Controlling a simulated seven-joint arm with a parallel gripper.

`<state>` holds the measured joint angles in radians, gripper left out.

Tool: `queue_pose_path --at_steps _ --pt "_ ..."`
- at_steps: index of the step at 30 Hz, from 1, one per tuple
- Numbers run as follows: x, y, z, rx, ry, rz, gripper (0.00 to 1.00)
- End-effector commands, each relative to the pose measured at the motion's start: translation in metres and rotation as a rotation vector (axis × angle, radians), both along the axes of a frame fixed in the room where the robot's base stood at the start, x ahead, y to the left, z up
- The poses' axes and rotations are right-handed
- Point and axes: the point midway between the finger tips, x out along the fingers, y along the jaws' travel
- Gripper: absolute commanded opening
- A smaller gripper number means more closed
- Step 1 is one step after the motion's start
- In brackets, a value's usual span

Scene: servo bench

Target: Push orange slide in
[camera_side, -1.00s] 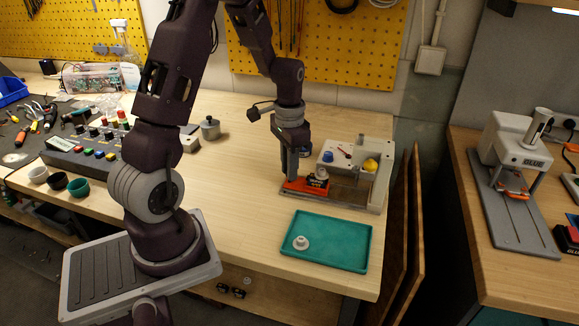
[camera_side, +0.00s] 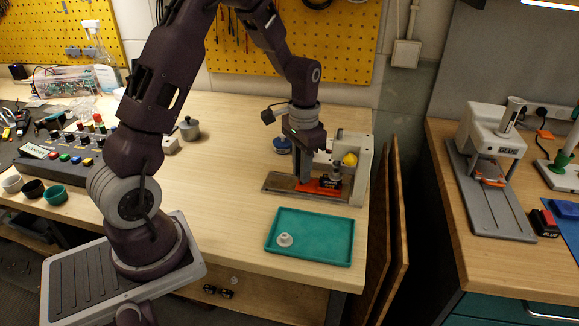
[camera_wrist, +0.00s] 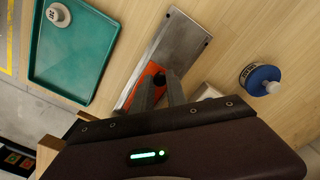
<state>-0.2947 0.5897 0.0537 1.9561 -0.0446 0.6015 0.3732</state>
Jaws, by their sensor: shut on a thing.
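The orange slide (camera_side: 312,187) lies on the grey metal base (camera_side: 278,182) of a bench press, partly under the pale press body (camera_side: 358,170). A small dark part (camera_side: 331,182) sits on the slide's right end. My gripper (camera_side: 302,178) is down at the slide's left part and shut on it. In the wrist view my two fingers (camera_wrist: 160,97) stand close together over the orange slide (camera_wrist: 147,80). The bare grey base (camera_wrist: 180,45) stretches away behind it. My gripper housing hides the slide's inner end and the press there.
A teal tray (camera_side: 335,247) with a pale round part (camera_side: 285,240) lies in front of the press. A blue-rimmed round tin (camera_wrist: 262,80) stands beside the base.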

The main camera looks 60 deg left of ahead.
Motion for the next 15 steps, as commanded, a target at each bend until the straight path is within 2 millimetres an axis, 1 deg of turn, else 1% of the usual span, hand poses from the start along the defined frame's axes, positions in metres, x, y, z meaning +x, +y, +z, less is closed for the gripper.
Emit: queue_pose_path --at_steps 1,7,8,10,11,15 --pt "0.0042 -0.0026 0.0011 -0.002 -0.011 -0.002 0.00" --pt "0.0052 -0.0039 0.0012 -0.004 -0.015 -0.004 0.00" --pt "0.0054 -0.0041 0.0013 -0.004 -0.015 -0.004 0.24" --pt "0.0050 -0.0041 0.0012 -0.004 -0.014 -0.005 0.37" --pt "0.0047 -0.0039 0.0011 -0.004 -0.013 -0.005 0.40" --pt "0.0036 -0.0032 0.0007 -0.003 -0.010 -0.004 0.40"
